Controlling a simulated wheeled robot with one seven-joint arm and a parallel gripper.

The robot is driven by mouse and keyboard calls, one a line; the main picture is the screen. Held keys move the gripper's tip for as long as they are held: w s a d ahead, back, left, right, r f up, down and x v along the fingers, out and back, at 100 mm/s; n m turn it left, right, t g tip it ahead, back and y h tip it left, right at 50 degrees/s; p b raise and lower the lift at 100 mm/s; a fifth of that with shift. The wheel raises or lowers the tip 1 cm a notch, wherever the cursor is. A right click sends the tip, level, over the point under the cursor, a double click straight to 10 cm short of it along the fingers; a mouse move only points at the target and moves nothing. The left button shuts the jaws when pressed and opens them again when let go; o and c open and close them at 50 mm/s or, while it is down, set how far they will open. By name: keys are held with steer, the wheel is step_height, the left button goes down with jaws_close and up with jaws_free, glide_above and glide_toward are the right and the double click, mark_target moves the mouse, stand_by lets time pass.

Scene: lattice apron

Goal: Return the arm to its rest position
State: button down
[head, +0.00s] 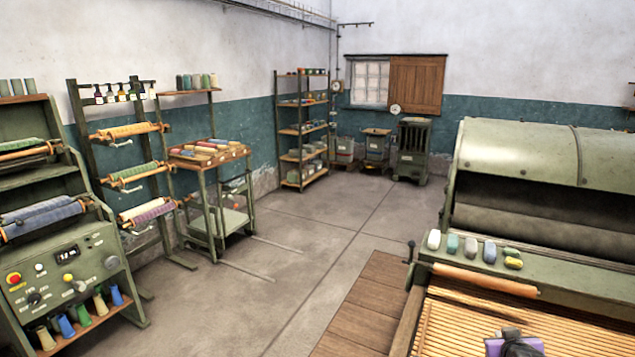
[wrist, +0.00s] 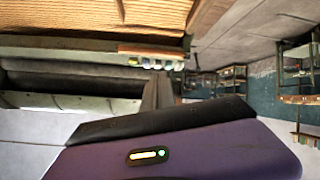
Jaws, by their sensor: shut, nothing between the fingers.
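My gripper (head: 514,343) shows as a purple and dark shape at the bottom edge of the head view, low on the right, in front of the wooden slatted apron (head: 455,318). It is shut and holds nothing that I can see. In the wrist view its purple housing, with a small lit indicator, and a dark edge fill the lower middle. The fingertips are not clearly visible. The wrist view looks upside down, with the slatted apron (wrist: 90,15) along the top. Most of my arm is out of view.
A big green machine (head: 545,150) stands behind the apron, with several wool-like rolls (head: 472,247) on its ledge. A control cabinet (head: 75,270), a yarn rack (head: 130,130) and a tray trolley (head: 208,152) line the left. The concrete floor (head: 310,225) between is clear.

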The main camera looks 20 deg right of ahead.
steer(key=s+a+r+n+t+y+b, duration=0.1)
steer(key=s+a+t, duration=0.3)
steer(key=a, duration=0.5)
steer(key=s+a+r+n+t+y, duration=0.1)
steer(key=s+a+r+n+t, duration=0.1)
steer(key=s+a, duration=0.6)
steer(key=s+a+r+n+t+y+b, duration=0.1)
steer(key=s+a+t, duration=0.15)
steer(key=a, duration=0.85)
steer(key=s+a+g+y+b, duration=0.1)
steer(key=s+a+y, duration=0.1)
steer(key=s+a, duration=0.5)
steer(key=s+a+n+g+y+b, duration=0.1)
steer(key=s+a+y, duration=0.2)
steer(key=s+a, duration=0.5)
steer(key=s+r, duration=0.1)
steer(key=s, duration=0.3)
steer(key=shift+s+n, duration=0.3)
steer(key=shift+s, duration=0.05)
